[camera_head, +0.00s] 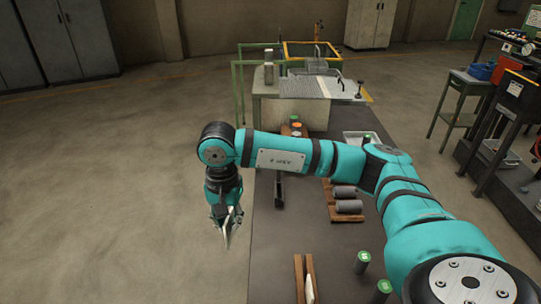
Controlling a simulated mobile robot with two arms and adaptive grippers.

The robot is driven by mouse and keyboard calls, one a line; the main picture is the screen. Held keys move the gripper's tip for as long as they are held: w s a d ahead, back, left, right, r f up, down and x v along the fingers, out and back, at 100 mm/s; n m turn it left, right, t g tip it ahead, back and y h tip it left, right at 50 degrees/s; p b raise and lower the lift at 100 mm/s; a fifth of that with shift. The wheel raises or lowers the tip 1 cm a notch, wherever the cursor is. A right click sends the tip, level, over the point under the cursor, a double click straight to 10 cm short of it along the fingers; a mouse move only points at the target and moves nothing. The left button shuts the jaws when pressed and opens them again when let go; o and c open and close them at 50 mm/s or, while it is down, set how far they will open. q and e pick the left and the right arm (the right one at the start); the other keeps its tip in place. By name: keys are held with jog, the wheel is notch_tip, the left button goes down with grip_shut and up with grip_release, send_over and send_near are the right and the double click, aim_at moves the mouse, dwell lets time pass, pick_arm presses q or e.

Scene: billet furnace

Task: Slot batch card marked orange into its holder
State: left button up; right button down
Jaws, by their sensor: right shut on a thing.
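My right gripper (228,226) hangs pointing down beyond the left edge of the dark table, over open floor. It is shut on a thin, pale piece at its fingertips, seen almost edge-on, which I take to be the batch card; no orange mark on it can be made out. A wooden holder (298,274) with a white, card-like piece (309,289) between its sides stands at the table's near edge, apart from the gripper. A small round orange-topped thing (295,126) sits farther back, partly behind my arm. My left gripper is out of view.
The dark table (285,240) carries dark rolls (348,207) on a wooden rack and green-topped cylinders (362,262) at the near right. A bench with a perforated plate (310,87) stands behind. Machinery lines the right; the left floor is clear.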

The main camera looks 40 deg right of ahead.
jog(key=w+d+m, duration=0.7)
jog(key=d+m, duration=0.3)
jog(key=m, duration=0.3)
jog(key=w+d+m, duration=0.7)
jog(key=d+m, duration=0.3)
jog(key=m, duration=0.2)
jog(key=d+f+m, duration=0.2)
jog(key=d+m, duration=0.5)
jog(key=m, duration=0.2)
notch_tip(320, 180, down, 6)
jog(key=b, duration=0.5)
jog(key=shift+s+b, duration=0.25)
jog(key=shift+b, duration=0.05)
jog(key=shift+d, duration=0.1)
jog(key=shift+f+b, duration=1)
jog(key=shift+f, duration=1.2)
jog(key=c, duration=1.4)
grip_release()
